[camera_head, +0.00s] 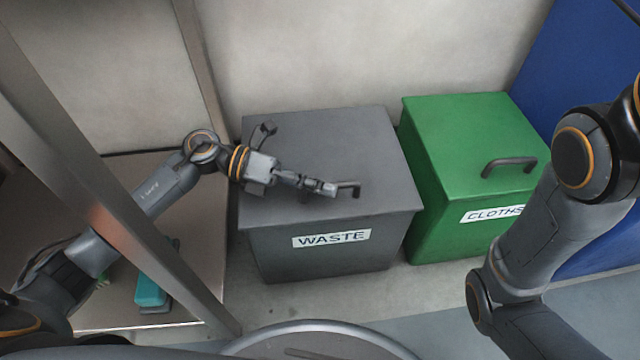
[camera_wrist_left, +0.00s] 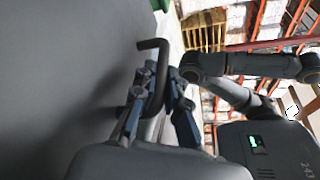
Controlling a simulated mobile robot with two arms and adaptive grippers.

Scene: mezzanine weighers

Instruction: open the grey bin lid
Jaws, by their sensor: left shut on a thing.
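The grey bin (camera_head: 275,250) carries a white "WASTE" label on its front. Its flat grey lid (camera_head: 345,140) lies over the bin and looks closed. A dark bar handle (camera_head: 355,188) sits near the lid's front edge. My left gripper (camera_head: 335,188) reaches over the lid from the left and is shut on this handle. In the left wrist view the handle (camera_wrist_left: 158,60) passes between the fingers of the left gripper (camera_wrist_left: 156,100), and the lid (camera_wrist_left: 60,70) fills the left side. Part of the handle is hidden by the fingers. My right gripper is not in view.
A green bin (camera_head: 460,130) labelled "CLOTHS", with its own dark handle (camera_head: 510,166), stands close on the right. A metal post (camera_head: 100,180) crosses in front of my left arm. A teal object (camera_head: 150,290) lies on a shelf at left. A wall stands behind the bins.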

